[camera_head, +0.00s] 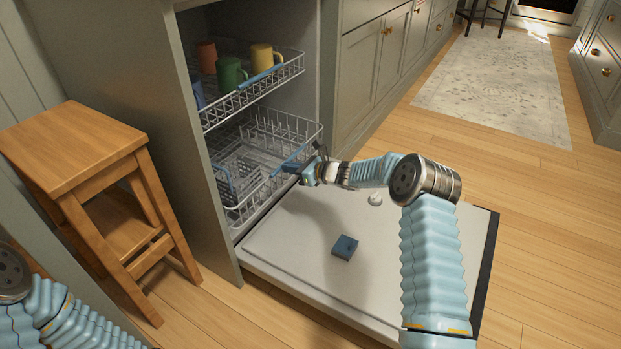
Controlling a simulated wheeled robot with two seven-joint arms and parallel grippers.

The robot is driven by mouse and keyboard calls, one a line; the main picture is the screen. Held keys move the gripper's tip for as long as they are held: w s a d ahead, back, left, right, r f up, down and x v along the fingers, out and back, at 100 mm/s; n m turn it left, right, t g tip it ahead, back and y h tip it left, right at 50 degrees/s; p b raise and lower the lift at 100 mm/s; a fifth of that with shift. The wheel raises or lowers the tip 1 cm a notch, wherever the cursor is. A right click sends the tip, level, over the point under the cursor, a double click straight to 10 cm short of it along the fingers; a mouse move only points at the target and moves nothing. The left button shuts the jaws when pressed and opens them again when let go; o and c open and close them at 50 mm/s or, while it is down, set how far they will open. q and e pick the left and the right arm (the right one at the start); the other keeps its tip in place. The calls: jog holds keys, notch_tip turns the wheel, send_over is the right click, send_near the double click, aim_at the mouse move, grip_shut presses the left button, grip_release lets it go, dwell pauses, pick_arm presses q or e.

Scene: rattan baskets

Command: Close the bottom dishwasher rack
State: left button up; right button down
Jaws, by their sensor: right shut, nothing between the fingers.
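The bottom dishwasher rack (285,127) is a grey wire rack with a blue handle at its front. It sits mostly inside the dishwasher, its front edge near the opening above the lowered door (290,232). My right gripper (307,172) is shut at the front of this rack, by the blue handle. Whether it touches the rack is hard to tell. My left arm shows at the lower left, and its gripper is out of view.
The upper rack (290,68) holds several mugs, including a green mug (230,75) and a yellow mug (264,57). A blue block (344,247) lies on the door. A wooden step stool (75,150) stands at left. A rug (500,85) lies on open floor at upper right.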

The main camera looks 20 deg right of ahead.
jog(key=w+a, duration=0.5)
jog(key=w, duration=0.1)
jog(key=shift+w+r, duration=0.2)
jog(key=shift+w, duration=0.2)
